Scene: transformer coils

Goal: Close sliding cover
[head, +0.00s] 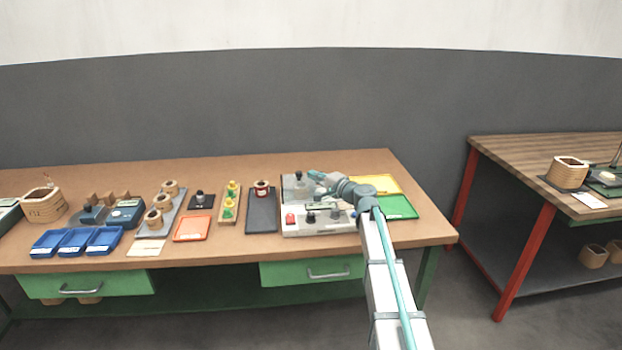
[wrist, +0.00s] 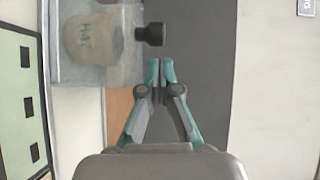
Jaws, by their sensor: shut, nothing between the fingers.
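The sliding cover (wrist: 128,70) is a clear panel in the wrist view. A tan coil with dark lettering (wrist: 92,40) shows through or beside it; I cannot tell how far the cover reaches over it. A black knob (wrist: 150,34) sticks out from the cover's right edge. My gripper (wrist: 161,62) is shut and empty, its teal fingertips just below the knob in the picture; contact is not clear. In the head view, my gripper (head: 314,175) is over the back of the light grey test station (head: 345,225), right of the cover area (head: 297,190).
A red button (head: 290,218) and dark knobs sit on the station's front. Yellow (head: 378,184) and green (head: 398,207) trays lie to its right, partly behind my arm. A dark mat (head: 262,215) with a coil lies to its left. The wall is behind.

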